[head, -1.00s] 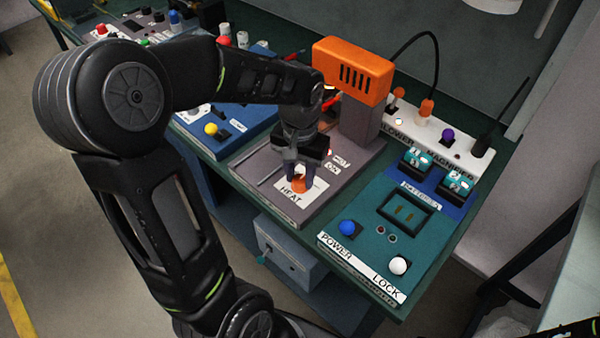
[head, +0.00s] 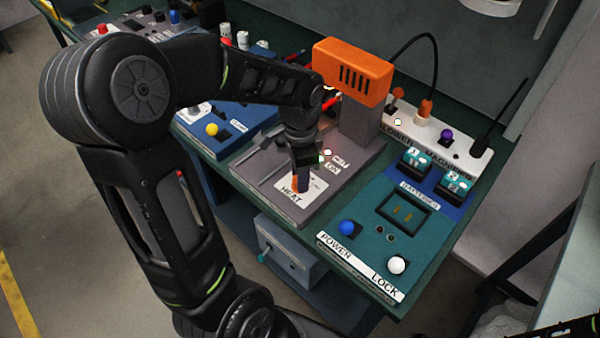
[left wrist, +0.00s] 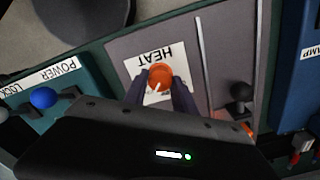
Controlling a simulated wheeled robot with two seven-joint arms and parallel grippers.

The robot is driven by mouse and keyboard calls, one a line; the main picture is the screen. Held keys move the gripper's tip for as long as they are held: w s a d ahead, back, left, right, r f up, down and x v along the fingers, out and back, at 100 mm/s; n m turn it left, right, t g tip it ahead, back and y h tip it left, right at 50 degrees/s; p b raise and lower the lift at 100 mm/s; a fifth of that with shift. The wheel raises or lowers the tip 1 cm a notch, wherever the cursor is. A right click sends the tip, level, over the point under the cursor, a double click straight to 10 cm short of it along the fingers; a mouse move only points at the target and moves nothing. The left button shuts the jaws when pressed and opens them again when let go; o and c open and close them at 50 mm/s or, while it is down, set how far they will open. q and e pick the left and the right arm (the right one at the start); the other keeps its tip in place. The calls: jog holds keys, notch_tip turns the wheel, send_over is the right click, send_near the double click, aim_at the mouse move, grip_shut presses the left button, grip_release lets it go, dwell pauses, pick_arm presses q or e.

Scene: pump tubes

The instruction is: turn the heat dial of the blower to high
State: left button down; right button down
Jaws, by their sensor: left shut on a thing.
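The heat dial is a small orange knob (head: 295,183) on a white HEAT label (head: 292,199) at the front of the grey blower base (head: 318,203). My left gripper (head: 301,184) points down over it, with one finger on each side. In the left wrist view the dial (left wrist: 160,77) sits between the two fingertips, with a white pointer line on its top. The left gripper is shut on the dial. In the head view the fingers hide much of the dial. The orange blower head (head: 352,72) stands behind on a grey post. My right gripper is not in view.
Small lamps (head: 328,153) sit by the HOT and ON labels beside the gripper. Right is the green battery panel (head: 360,235) with a blue POWER knob (head: 347,228) and white LOCK knob (head: 397,265). Left is a blue panel (head: 222,145) with a yellow knob.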

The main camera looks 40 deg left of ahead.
pick_arm(q)
jog(key=shift+m, duration=0.4)
jog(key=c, duration=1)
grip_release()
notch_tip(320, 180, up, 8)
jog(key=shift+f, duration=0.1)
